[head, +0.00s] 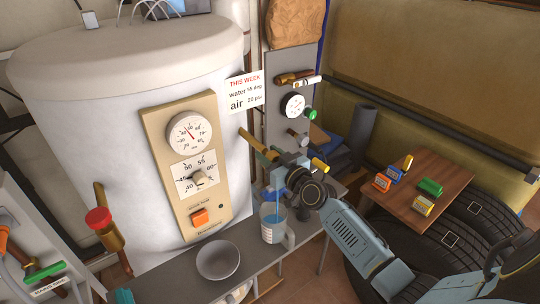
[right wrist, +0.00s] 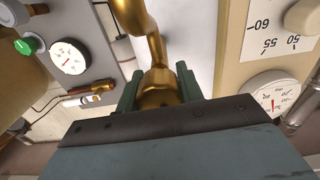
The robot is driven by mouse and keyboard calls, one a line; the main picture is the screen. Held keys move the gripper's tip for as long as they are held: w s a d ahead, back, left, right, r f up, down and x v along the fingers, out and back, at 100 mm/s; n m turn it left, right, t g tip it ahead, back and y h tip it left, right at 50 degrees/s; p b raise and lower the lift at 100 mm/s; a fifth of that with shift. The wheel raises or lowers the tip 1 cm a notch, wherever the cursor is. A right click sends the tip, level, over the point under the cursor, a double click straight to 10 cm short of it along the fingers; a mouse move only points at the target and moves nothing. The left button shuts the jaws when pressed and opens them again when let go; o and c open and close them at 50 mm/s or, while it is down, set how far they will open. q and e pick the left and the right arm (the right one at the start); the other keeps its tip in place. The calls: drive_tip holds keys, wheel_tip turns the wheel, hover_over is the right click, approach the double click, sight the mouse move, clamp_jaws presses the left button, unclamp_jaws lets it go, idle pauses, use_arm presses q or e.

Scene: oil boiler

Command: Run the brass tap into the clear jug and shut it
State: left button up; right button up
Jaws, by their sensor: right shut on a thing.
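The brass tap (head: 258,145) sticks out from the right side of the white boiler in the head view. My right gripper (head: 288,172) is at the tap. In the right wrist view its green fingers are shut on the rounded brass end of the tap (right wrist: 158,85). The clear jug (head: 270,228) stands upright on the grey bench below my right gripper, with bluish water in it. My left gripper is not in view.
A grey bowl (head: 218,260) stands on the bench (head: 190,275) left of the jug. A beige dial panel (head: 185,165) is on the boiler, and a red-topped brass valve (head: 103,222) is at left. A wooden board (head: 415,195) with small coloured blocks lies over tyres at right.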

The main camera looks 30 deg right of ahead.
drive_tip(key=shift+m, duration=0.4)
drive_tip(key=m, duration=0.3)
drive_tip(key=shift+m, duration=0.3)
drive_tip(key=m, duration=0.4)
drive_tip(key=shift+m, duration=0.4)
drive_tip(key=o, duration=1)
drive_tip(key=shift+s, duration=0.1)
drive_tip(key=s+d, duration=0.1)
drive_tip(key=s, duration=1.2)
